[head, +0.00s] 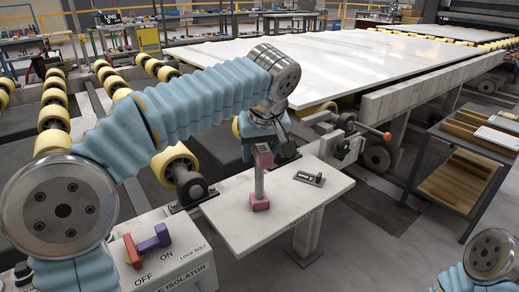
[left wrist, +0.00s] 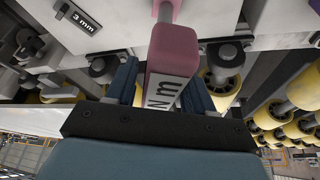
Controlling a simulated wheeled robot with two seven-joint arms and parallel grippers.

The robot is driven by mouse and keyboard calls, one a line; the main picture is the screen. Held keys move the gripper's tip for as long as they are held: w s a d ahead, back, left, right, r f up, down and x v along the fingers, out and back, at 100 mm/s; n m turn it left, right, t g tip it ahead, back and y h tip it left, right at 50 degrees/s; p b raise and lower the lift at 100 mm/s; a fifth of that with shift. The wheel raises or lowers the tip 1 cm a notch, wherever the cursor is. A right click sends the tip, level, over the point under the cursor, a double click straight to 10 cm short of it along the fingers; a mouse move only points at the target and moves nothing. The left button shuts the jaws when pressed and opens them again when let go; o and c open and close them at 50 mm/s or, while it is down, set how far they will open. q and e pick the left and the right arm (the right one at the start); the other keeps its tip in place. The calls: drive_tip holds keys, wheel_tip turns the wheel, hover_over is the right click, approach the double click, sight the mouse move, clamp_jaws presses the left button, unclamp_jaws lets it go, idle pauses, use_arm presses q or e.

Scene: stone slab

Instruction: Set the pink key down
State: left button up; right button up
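The pink key (head: 259,182) stands upright at the left part of the pale slab-topped table (head: 308,222), a pink block at each end of its grey shaft. Its lower block appears to touch the table top. My left gripper (head: 264,146) is around the upper block. In the left wrist view, the lettered pink block (left wrist: 172,62) sits between the two dark fingers of my left gripper (left wrist: 160,88). A gap shows beside the left finger; the block partly covers the right finger. My right gripper is out of view.
A small dark metal plate (head: 309,178) lies on the table right of the key. A grey isolator box (head: 165,262) with red and purple handles stands at front left. A large white slab (head: 330,65) lies behind on rollers. A shelved cart (head: 465,165) stands at right.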

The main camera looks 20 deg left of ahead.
use_arm(q)
drive_tip(key=shift+o, duration=0.5)
drive_tip(key=shift+r, duration=0.1)
drive_tip(key=shift+r, duration=0.25)
drive_tip(key=p+v, duration=0.2)
drive_tip(key=v, duration=0.9)
drive_tip(key=shift+s+d+r, duration=0.1)
drive_tip(key=shift+r, duration=0.2)
